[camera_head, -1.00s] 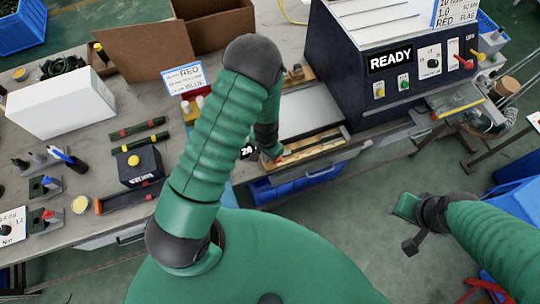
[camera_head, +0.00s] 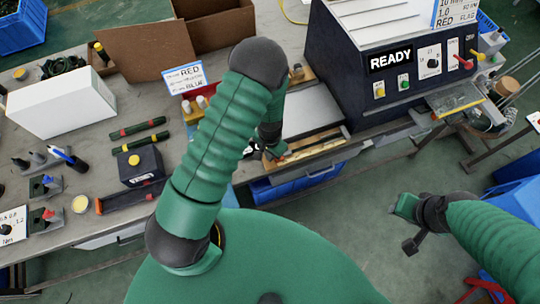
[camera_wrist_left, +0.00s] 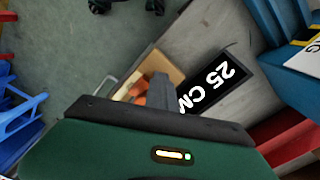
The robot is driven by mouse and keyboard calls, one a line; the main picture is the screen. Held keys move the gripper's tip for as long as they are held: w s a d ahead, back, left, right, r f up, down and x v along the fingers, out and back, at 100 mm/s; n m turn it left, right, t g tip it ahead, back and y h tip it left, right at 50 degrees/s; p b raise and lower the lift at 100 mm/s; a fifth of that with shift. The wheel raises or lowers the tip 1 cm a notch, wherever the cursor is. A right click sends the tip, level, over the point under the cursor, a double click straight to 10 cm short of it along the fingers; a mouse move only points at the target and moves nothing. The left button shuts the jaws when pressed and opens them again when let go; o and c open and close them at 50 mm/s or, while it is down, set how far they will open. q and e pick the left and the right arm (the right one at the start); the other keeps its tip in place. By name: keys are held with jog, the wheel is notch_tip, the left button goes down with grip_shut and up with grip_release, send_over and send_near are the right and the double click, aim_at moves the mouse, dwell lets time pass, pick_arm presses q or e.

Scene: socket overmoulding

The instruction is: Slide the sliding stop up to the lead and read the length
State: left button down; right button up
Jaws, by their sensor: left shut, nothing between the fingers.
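The wooden length gauge (camera_head: 318,147) lies along the bench's front edge, below the grey plate, in the head view. My left gripper (camera_head: 274,153) is shut and empty at its left end, partly hidden by my arm. In the left wrist view the fingertips (camera_wrist_left: 160,92) are beside the orange sliding stop (camera_wrist_left: 138,91) on the wooden board (camera_wrist_left: 164,66); I cannot tell whether they touch. I cannot make out the lead clearly. My right gripper (camera_head: 408,222) hangs over the floor, clear of the bench; its jaw state is unclear.
The dark machine (camera_head: 390,60) with a READY sign stands right of the gauge. A blue bin (camera_head: 300,182) hangs beneath the gauge. Open floor lies in front.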

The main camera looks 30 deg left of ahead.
pick_arm(q)
jog(key=shift+w, duration=0.15)
jog(key=shift+s+a, duration=0.4)
jog(key=shift+s, duration=0.1)
notch_tip(320, 180, up, 7)
jog(key=p, duration=0.5)
jog(key=shift+p, duration=0.35)
